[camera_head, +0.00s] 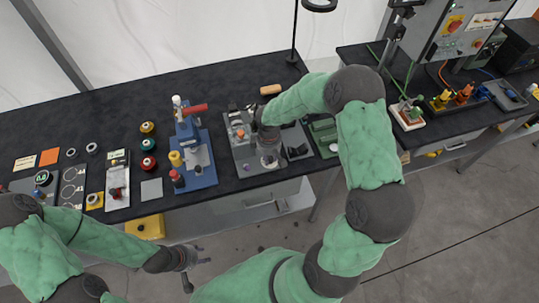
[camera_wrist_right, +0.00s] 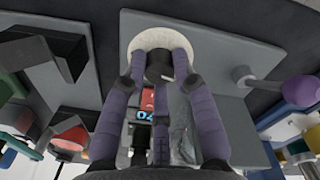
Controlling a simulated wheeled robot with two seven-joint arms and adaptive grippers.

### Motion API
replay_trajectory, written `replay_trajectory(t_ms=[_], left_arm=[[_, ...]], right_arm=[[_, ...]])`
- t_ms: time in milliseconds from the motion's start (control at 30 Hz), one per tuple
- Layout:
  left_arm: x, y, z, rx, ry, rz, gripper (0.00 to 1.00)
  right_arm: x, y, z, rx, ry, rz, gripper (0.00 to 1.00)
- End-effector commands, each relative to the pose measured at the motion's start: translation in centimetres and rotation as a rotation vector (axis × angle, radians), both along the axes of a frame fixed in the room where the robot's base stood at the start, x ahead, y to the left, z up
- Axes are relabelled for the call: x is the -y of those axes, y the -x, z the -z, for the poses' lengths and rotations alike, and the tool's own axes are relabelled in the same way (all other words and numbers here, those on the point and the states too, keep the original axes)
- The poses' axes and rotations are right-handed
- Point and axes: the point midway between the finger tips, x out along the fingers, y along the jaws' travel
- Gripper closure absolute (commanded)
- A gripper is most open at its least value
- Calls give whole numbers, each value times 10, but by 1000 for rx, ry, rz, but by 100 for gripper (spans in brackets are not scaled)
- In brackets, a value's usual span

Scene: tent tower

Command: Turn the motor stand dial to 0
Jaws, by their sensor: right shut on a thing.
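The motor stand is a grey plate (camera_head: 243,158) with several parts on it, at the middle of the table in the head view. My right gripper (camera_head: 266,150) reaches down over it and hides part of it. In the right wrist view, my right gripper's purple fingers (camera_wrist_right: 160,75) are shut on a dark dial knob (camera_wrist_right: 155,73) in front of a pale round disc (camera_wrist_right: 163,38). The dial's pointer and scale cannot be read. A small display (camera_wrist_right: 147,115) with blue digits shows partly between the fingers. My left gripper (camera_head: 200,256) is open and empty, in front of the table.
A blue press stand (camera_head: 199,176) with a red handle stands left of the motor stand. Spools (camera_head: 148,146) and small fixtures lie further left. A wooden handle (camera_head: 270,89) lies behind. A green device (camera_head: 325,132) is close on the right. The back left tabletop is clear.

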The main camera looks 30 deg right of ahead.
Motion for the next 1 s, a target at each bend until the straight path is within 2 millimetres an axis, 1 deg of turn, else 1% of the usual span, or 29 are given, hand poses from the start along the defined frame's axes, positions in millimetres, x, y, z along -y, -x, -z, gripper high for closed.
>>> replay_trajectory(t_ms=[200, 400, 600, 967, 1000], left_arm=[[0, 0, -5, 0, 0, 0, 60], [0, 0, -7, 0, 0, 0, 60], [0, 0, -8, 0, 0, 0, 60], [0, 0, -8, 0, 0, 0, 60], [0, 0, -8, 0, 0, 0, 60]], right_arm=[[0, 1, 0, -4, 0, -130, 100], [0, 2, 0, -4, 0, -199, 100], [0, 2, 1, -4, 0, -228, 100], [0, 2, 1, -4, 0, -231, 100], [0, 2, 1, -4, 0, -231, 69]])
